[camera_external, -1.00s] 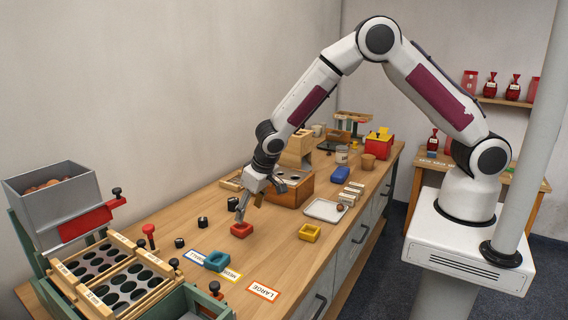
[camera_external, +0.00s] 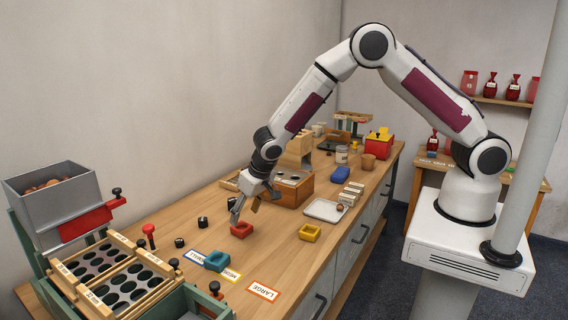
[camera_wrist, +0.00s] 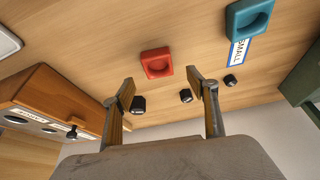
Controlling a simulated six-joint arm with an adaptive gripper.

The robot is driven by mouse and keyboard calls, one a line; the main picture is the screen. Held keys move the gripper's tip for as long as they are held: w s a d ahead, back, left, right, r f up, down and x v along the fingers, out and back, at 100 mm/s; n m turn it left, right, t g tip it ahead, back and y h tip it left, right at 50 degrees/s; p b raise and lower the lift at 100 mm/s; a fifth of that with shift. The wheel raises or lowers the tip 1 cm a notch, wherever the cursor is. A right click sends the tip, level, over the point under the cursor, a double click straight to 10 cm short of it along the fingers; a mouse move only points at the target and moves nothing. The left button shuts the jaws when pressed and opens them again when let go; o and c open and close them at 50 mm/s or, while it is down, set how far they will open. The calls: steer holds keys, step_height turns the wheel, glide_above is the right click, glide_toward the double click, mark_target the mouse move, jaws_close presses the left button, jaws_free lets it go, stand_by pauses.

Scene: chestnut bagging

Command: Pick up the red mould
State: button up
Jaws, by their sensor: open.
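The red mould (camera_external: 241,230) is a small square block with a hollow, lying on the wooden bench. It also shows in the wrist view (camera_wrist: 157,63), a little beyond my fingertips. My gripper (camera_external: 245,208) is open and empty, just above and beside the mould, with one finger close to its far side. In the wrist view my gripper (camera_wrist: 160,74) has its two fingers apart, with the mould between their lines and toward the top of the picture. I cannot tell whether a finger touches the mould.
A blue mould (camera_external: 217,261) lies nearby to the front left, by the label cards. A yellow mould (camera_external: 310,232) lies to the right. Several black knobs (camera_external: 202,222) stand to the left. A wooden box (camera_external: 293,189) and a white tray (camera_external: 324,210) are behind and right.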

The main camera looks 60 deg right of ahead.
mark_target(242, 225)
steer(key=shift+w+f, duration=0.1)
steer(key=shift+f, duration=0.15)
steer(key=shift+d+x, duration=0.2)
steer(key=shift+x, duration=2.4)
steer(key=shift+c, duration=0.3)
steer(key=c, duration=1.2)
